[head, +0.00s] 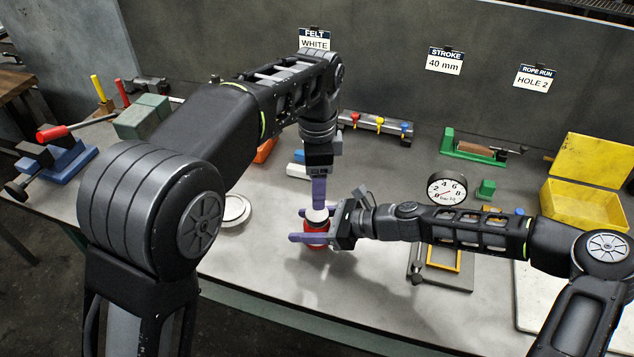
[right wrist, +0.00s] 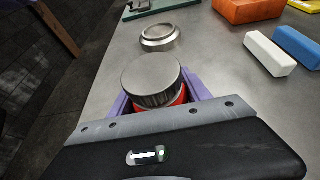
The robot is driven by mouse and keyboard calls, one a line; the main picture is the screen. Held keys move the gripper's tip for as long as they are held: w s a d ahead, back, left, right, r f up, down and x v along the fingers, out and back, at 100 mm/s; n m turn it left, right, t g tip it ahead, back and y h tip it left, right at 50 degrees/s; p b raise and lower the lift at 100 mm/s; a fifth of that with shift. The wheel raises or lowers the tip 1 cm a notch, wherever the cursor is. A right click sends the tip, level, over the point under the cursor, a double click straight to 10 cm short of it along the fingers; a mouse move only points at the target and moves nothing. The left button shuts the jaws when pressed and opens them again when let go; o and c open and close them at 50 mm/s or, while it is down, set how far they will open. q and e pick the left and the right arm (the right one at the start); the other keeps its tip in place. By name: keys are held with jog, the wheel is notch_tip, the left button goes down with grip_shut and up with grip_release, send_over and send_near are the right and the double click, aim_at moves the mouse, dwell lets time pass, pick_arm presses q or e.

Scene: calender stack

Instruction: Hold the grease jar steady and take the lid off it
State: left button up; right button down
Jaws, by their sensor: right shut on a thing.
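The grease jar (head: 315,239) is red and stands upright on the bench in the middle of the head view. My right gripper (head: 310,232) is shut around its body from the right; its purple fingers flank the jar. In the right wrist view the ridged silver lid (right wrist: 152,78) sits on top of the jar, with a strip of red body (right wrist: 178,97) below it. My left gripper (head: 319,193) points straight down above the lid in the head view. Its fingers are seen edge-on, so their opening is hidden. No left finger touches the lid in the right wrist view.
A round pale dish (head: 235,210) lies left of the jar. White (head: 298,170) and orange (head: 265,150) blocks lie behind it. A dial gauge (head: 446,188) and a yellow box (head: 585,205) stand to the right. The bench front near the jar is clear.

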aim_at(317, 213)
pick_arm(q)
jog(key=shift+f, duration=3.95)
grip_shut()
jog(key=n, duration=0.3)
jog(key=shift+n, duration=0.3)
jog(key=shift+o, duration=0.4)
grip_release()
jog(key=shift+r, duration=2.3)
